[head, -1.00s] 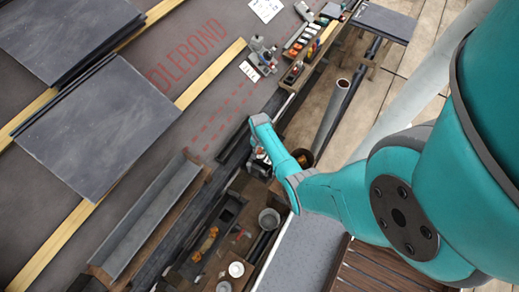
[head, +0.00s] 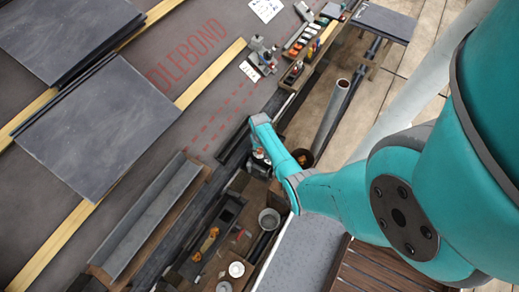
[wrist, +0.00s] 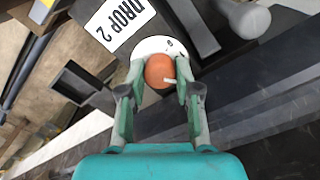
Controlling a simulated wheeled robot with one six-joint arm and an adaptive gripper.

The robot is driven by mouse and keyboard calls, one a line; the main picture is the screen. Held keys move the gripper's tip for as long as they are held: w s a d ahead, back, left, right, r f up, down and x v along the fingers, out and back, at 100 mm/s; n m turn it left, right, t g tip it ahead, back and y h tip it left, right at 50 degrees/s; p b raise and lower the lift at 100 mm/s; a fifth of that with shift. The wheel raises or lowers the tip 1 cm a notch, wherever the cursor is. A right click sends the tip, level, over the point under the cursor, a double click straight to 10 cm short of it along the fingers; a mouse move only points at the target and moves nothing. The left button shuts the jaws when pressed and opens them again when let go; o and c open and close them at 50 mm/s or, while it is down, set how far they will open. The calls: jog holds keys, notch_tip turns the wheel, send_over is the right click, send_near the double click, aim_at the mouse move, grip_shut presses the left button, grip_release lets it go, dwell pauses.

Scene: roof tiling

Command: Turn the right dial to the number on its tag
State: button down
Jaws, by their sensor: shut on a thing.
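In the wrist view, an orange dial knob (wrist: 158,70) with a white pointer mark sits on a white dial face (wrist: 152,45). The pointer mark points to the right in the picture. Only one small dark mark shows on the face, too small to read. A white tag (wrist: 113,22) beside the dial reads "DROP 2". My gripper (wrist: 160,82) is shut on the knob, with one finger on each side of it. In the head view, my gripper (head: 259,163) is over the roof's edge, and my arm hides the dial.
In the head view, slates (head: 96,125) and a grey gutter piece (head: 150,218) lie to the left. A cup (head: 269,218) stands below my gripper, and a tool tray (head: 300,70) lies above it.

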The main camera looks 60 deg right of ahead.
aim_at(260, 150)
dwell(0.5)
jog(key=c, duration=1.1)
grip_release()
jog(key=shift+r, duration=0.1)
notch_tip(260, 150, up, 12)
